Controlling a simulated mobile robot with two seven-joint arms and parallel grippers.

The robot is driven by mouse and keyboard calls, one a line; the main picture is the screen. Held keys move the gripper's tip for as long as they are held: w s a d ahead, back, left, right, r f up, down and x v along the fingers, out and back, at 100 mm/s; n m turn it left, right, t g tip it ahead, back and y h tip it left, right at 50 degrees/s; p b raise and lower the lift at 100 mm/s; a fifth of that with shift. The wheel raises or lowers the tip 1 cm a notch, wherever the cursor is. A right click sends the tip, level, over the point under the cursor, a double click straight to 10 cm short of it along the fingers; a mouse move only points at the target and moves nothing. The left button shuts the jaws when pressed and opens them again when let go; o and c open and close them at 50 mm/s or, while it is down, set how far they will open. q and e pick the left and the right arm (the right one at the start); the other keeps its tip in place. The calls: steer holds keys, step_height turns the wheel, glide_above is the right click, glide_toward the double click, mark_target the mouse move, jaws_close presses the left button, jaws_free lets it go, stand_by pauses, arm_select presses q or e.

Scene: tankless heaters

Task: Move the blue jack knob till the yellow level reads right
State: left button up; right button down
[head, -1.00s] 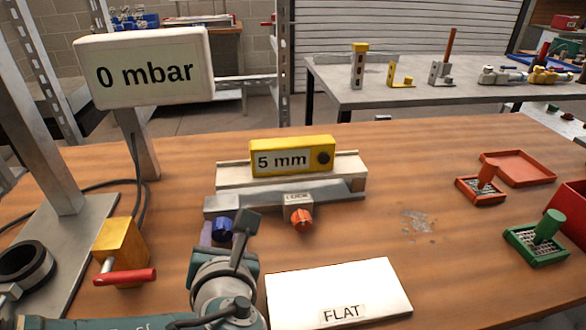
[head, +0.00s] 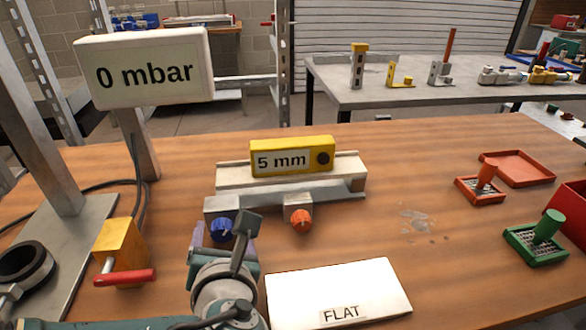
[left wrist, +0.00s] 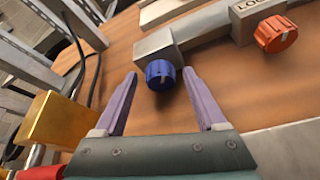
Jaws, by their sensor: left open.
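The yellow level (head: 291,156) sits on a pale rail and its display reads "5 mm". The blue jack knob (head: 221,229) is on the left block of the grey bar in front of it. The knob appears between the fingertips, with a visible gap on each side. In the head view my left gripper (head: 226,243) partly covers the area just below the knob. My right gripper is not in view.
An orange knob (head: 301,220) is on the bar's right block. A white plate marked "FLAT" (head: 338,290) lies right of my gripper. A yellow block with a red handle (head: 120,250) stands left. A sign (head: 145,68) reads "0 mbar". Green and red items stand far right.

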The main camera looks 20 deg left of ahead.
arm_select(q)
steer(key=p+v, duration=0.3)
steer(key=v, duration=0.6)
steer(key=shift+w, duration=0.1)
steer(key=shift+s+d+r, duration=0.2)
steer(key=shift+s, duration=0.1)
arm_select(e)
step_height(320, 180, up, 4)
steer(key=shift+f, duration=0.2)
